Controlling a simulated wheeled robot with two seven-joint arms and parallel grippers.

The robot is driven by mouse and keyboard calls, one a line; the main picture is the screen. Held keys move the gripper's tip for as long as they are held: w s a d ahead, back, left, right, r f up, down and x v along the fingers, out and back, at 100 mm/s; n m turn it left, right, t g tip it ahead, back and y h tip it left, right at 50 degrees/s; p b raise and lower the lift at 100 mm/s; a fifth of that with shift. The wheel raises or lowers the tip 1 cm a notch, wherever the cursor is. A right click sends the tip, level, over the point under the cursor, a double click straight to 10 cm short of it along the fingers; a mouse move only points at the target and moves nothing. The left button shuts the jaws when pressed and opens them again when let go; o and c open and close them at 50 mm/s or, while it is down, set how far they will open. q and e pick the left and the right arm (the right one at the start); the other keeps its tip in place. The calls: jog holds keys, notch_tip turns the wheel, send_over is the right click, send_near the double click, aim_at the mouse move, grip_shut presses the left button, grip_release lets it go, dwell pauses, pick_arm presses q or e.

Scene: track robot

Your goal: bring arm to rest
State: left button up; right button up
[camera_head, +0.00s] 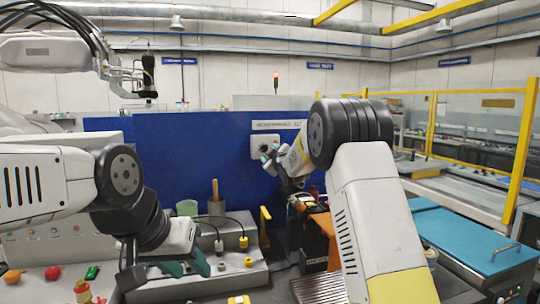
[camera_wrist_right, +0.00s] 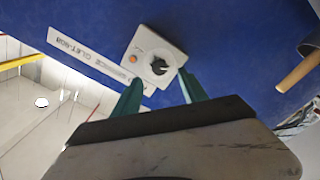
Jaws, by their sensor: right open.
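My right gripper (camera_head: 268,156) is at the blue panel, in front of a pale switch box (camera_head: 263,143), at the end of my raised right arm. In the right wrist view its teal fingers (camera_wrist_right: 160,77) are apart and empty. Beyond them the switch box shows a black rotary knob (camera_wrist_right: 159,67) and an orange button. I cannot tell whether the fingers touch the box. My left gripper (camera_head: 186,266) hangs low over the bench at left, its teal fingers apart with nothing seen between them.
The grey bench (camera_head: 205,286) bears a green cup (camera_head: 187,208), a holder with a wooden handle (camera_head: 215,191), cabled plugs (camera_head: 243,243) and several small coloured items at left. A teal-topped chest (camera_head: 470,240) and yellow fence (camera_head: 522,150) stand at right.

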jog(key=s+d+r+m+g+h, duration=0.15)
jog(key=s+d+m, duration=0.35)
jog(key=s, duration=0.5)
jog(key=s+d+f+m+g+h, duration=0.1)
jog(key=s+d+m+g, duration=0.15)
jog(key=s+d, duration=0.6)
jog(key=s+f+m+g, duration=0.1)
jog(key=s+f+g, duration=0.1)
jog(key=s, duration=0.9)
jog(key=s+f+m+g, duration=0.1)
jog(key=s+f, duration=0.3)
jog(key=s, duration=0.8)
jog(key=s+f+m+g, duration=0.2)
jog(key=s+f+g, duration=0.2)
jog(key=s, duration=0.8)
jog(key=shift+a, duration=0.15)
